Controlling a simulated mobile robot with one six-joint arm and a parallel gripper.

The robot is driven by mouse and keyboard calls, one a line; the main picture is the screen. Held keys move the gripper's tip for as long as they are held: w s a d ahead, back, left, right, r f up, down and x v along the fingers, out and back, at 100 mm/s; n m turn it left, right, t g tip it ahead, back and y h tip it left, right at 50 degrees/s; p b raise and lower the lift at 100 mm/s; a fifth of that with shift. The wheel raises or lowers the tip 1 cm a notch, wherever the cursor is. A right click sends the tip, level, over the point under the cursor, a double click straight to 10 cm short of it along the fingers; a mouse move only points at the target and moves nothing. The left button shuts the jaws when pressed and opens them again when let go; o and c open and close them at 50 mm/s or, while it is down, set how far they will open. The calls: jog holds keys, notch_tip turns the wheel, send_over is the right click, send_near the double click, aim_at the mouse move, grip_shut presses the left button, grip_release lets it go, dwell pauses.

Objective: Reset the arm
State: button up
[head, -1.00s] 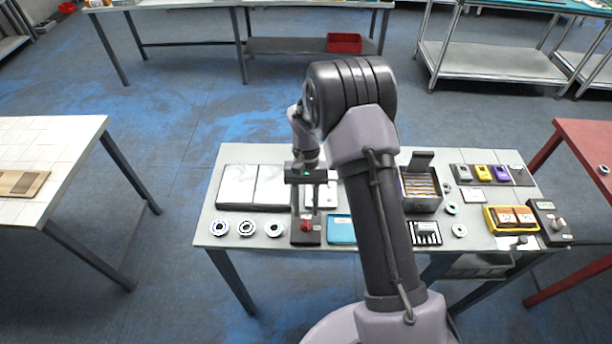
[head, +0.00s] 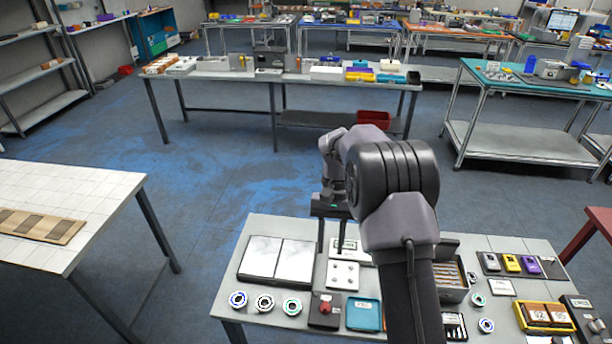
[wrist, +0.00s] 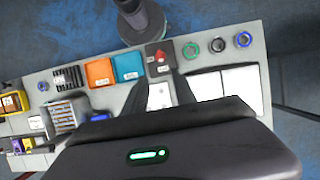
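My gripper (head: 331,248) hangs over the near table (head: 232,290), pointing down, with its two dark fingers apart. In the wrist view my gripper (wrist: 160,82) also shows its fingers spread with nothing held between them. Below and between them lies a white panel with small round parts, which shows in the head view (head: 343,275). My arm is bent and stands over the middle of the table, hiding part of the tabletop.
A red knob on a dark base (head: 325,308), a blue tray (head: 363,314), several ring-shaped parts (head: 265,303) and a two-panel white board (head: 277,259) lie near the gripper. A metal box (head: 451,280) stands right of the arm. Open floor lies left of this table.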

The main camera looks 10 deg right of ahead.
jog(key=s+a+r+t+b, duration=0.3)
jog(key=s+r+t+b, duration=0.2)
jog(key=s+r+b, duration=0.4)
jog(key=s+a+f+t+b, duration=0.1)
jog(key=s+t+b, duration=0.1)
jog(key=s, duration=0.6)
jog(key=s+a+f+m+t+b, duration=0.1)
jog(key=s+f+t+b, duration=0.1)
jog(key=s, duration=0.7)
jog(key=shift+a+t+y+b, duration=0.4)
jog(key=shift+t+b, duration=0.1)
jog(key=shift+b, duration=0.2)
jog(key=shift+c, duration=0.2)
